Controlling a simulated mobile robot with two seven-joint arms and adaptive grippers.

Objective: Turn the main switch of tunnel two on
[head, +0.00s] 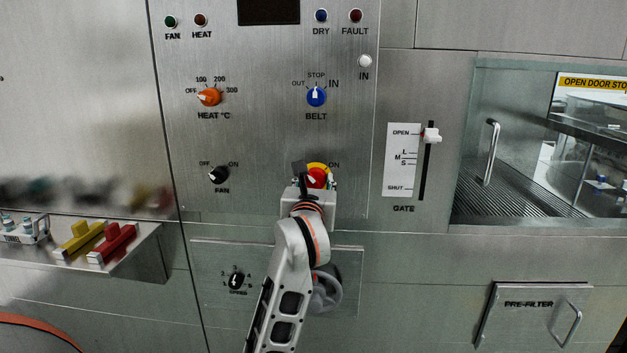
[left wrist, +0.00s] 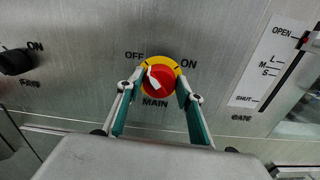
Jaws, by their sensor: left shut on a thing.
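The main switch (left wrist: 158,82) is a red round knob on a yellow ring, labelled MAIN, with OFF at upper left and ON at upper right in the left wrist view. Its white pointer tilts up and left, toward the OFF side. It also shows in the head view (head: 317,174), partly hidden by my gripper. My left gripper (left wrist: 160,78) is shut on the main switch, with one finger on each side of the knob. In the head view my left gripper (head: 316,184) reaches it from below. My right gripper is not in view.
The fan knob (head: 219,175) is to the left, with the heat knob (head: 209,97) and blue belt knob (head: 316,96) above. The gate slider (head: 432,135) is to the right. A shelf (head: 140,262) with yellow and red items juts out at lower left.

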